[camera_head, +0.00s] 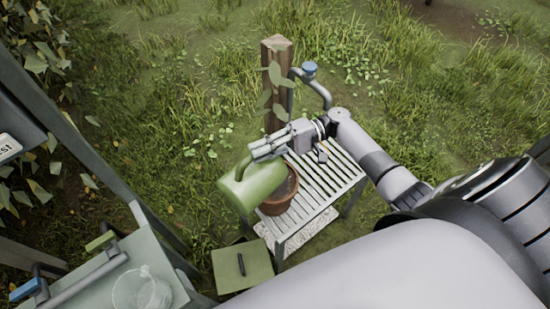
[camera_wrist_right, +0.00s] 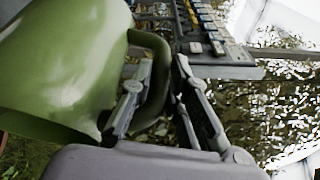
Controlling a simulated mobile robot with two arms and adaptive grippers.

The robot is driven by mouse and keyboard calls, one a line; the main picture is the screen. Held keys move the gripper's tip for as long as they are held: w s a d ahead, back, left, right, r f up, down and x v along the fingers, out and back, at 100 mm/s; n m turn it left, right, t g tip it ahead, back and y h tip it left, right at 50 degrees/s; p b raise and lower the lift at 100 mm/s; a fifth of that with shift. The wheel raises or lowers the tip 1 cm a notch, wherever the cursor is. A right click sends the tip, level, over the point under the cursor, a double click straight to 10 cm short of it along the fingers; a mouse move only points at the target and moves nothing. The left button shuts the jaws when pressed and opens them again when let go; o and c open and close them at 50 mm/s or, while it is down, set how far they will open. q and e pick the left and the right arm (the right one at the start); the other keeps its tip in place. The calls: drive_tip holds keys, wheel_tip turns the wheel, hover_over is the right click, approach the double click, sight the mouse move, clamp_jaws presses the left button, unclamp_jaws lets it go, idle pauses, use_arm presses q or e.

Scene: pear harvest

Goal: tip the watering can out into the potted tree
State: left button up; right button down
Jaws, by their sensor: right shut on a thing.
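The green watering can (camera_head: 243,195) is in the air at the left side of the terracotta pot (camera_head: 278,204), looks tilted, and covers part of it. Its body also fills the left of the right wrist view (camera_wrist_right: 60,70). My right gripper (camera_head: 264,151) is shut on the can's handle (camera_wrist_right: 158,50). I cannot make out the spout or any water. The pot stands on a slatted table, with brown soil showing inside. A few large leaves (camera_head: 275,74) show above it, before a wooden post; their stem is mostly hidden. My left gripper is not in view.
The slatted table (camera_head: 325,178) has free room right of the pot. A wooden post (camera_head: 277,50) and a pipe with a blue-topped tap (camera_head: 310,70) stand behind it. A green box (camera_head: 242,266) is on the ground in front. A grey-green bench holds a clear vessel (camera_head: 140,290).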

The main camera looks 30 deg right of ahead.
sight(244, 170)
drive_tip(key=a+h+p, duration=0.1)
drive_tip(key=p, duration=0.1)
drive_tip(key=s+a+h+p, duration=0.1)
drive_tip(key=a+p, duration=0.1)
drive_tip(key=s+a+n+p, duration=0.1)
drive_tip(key=a+p, duration=0.1)
drive_tip(key=shift+a+h, duration=0.25)
drive_tip(key=shift+h, duration=0.15)
drive_tip(key=shift+s+a+f+n+h+p, duration=0.15)
drive_tip(key=shift+s+a+f+h+p, duration=0.1)
drive_tip(key=shift+a+f, duration=0.3)
drive_tip(key=shift+s+a+f+n+h+p, duration=0.15)
drive_tip(key=shift+a+f+h, duration=0.1)
drive_tip(key=shift+a+f, duration=0.3)
drive_tip(key=shift+a+f+p, duration=0.1)
drive_tip(key=shift+a+p, duration=0.2)
drive_tip(key=shift+p, duration=0.15)
drive_tip(key=s+a+f+n+t+h+b, duration=0.1)
drive_tip(key=s+a+f+h+b, duration=0.1)
drive_tip(key=a+f+h, duration=0.4)
drive_tip(key=s+a+f+n+t+h+b, duration=0.2)
drive_tip(key=a+f+h, duration=0.5)
drive_tip(key=f, duration=1)
drive_tip(key=shift+s+a+b, duration=0.3)
drive_tip(key=shift+a+b, duration=0.25)
drive_tip(key=shift+a, duration=0.5)
